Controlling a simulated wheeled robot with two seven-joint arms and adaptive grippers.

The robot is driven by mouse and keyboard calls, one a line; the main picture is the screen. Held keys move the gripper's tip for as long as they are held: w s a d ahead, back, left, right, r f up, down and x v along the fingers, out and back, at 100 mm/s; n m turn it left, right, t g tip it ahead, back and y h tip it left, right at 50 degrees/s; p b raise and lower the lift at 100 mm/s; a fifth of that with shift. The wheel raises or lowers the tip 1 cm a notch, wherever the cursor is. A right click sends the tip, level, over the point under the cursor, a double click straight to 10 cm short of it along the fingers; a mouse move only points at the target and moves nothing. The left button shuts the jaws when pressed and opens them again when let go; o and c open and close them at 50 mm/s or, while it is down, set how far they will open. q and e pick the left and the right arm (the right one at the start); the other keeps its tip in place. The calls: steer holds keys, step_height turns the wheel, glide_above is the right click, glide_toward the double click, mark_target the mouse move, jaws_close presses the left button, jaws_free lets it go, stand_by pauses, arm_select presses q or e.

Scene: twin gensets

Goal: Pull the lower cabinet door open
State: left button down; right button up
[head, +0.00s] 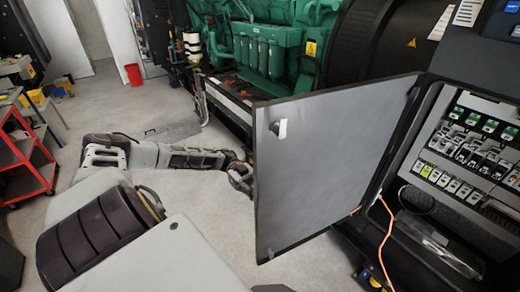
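The lower cabinet door (335,150) is a grey panel with a dark frame. It stands swung wide open to the left, hinged at the dark cabinet (400,165) on the right. A small white latch piece (282,128) sits near its upper free edge. My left gripper (241,176) is at the door's free left edge, about mid-height, and is partly hidden by the door. I cannot tell whether it touches the door or how far its fingers are apart. My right gripper is not in view.
Breakers and terminals (470,145) show inside the cabinet, with an orange cable (385,235) hanging out. A green engine (265,45) stands behind the door. A red cart (28,165) is at the left, and a red bin (133,75) is farther back. Grey floor is clear between.

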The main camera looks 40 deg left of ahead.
arm_select(q)
steer(key=c, duration=2)
jaws_free()
steer(key=o, duration=0.5)
steer(key=shift+w+a, duration=0.25)
steer(key=shift+a, duration=1.75)
steer(key=shift+w+a, duration=0.3)
steer(key=shift+a, duration=1.65)
steer(key=shift+w+a, duration=0.25)
steer(key=shift+a, duration=1.75)
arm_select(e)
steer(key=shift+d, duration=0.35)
